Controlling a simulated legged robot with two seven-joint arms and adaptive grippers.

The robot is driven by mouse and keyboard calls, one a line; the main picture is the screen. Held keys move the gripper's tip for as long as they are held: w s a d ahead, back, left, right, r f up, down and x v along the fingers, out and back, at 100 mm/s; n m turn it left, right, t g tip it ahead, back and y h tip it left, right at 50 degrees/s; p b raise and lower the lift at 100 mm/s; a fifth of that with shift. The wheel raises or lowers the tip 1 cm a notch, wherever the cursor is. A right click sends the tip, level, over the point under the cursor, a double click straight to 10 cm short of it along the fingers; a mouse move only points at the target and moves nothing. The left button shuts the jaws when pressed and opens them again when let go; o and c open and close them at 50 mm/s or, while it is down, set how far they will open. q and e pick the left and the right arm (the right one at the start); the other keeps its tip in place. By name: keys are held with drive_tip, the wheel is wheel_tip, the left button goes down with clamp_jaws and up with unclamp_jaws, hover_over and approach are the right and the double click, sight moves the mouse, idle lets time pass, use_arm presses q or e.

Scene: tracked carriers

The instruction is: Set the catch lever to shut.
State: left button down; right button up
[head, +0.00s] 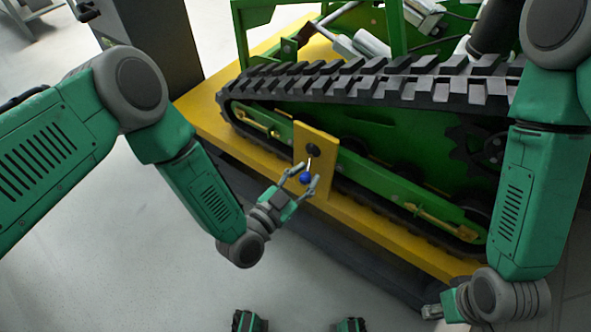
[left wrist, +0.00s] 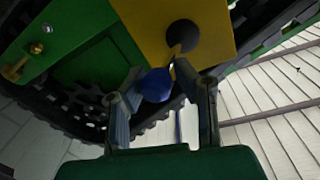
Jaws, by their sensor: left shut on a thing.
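The catch lever is a thin pale rod with a blue ball knob (head: 305,178), on a yellow plate (head: 325,165) at the side of the tracked carrier. It runs from a dark round pivot (head: 313,150) down to the knob. My left gripper (head: 307,174) is shut on the lever at its knob, one finger on each side. In the left wrist view the blue knob (left wrist: 155,86) sits between the fingers, below the dark pivot (left wrist: 183,36). My right gripper (head: 432,312) is at the lower right, away from the lever; its fingers are too small to read.
The green carrier's black track (head: 370,85) runs above the plate. A yellow platform (head: 205,105) lies beneath the carrier, with its edge close to my left gripper. The grey floor (head: 150,245) at the lower left is clear.

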use_arm(q)
drive_tip(key=shift+s+d+f, duration=0.1)
drive_tip(key=shift+s+d, duration=0.15)
drive_tip(key=shift+d, duration=0.35)
drive_tip(key=shift+s+d+f, duration=0.1)
drive_tip(key=shift+s+d, duration=0.15)
drive_tip(key=shift+d, duration=0.35)
drive_tip(key=shift+w+d+r, duration=0.1)
drive_tip(key=shift+r, duration=0.05)
drive_tip(key=c, duration=1.3)
unclamp_jaws()
drive_tip(key=shift+w+d, duration=0.1)
drive_tip(key=shift+w, duration=0.05)
drive_tip(key=shift+w+a, duration=0.1)
drive_tip(key=shift+a, duration=0.15)
drive_tip(key=v, duration=1.2)
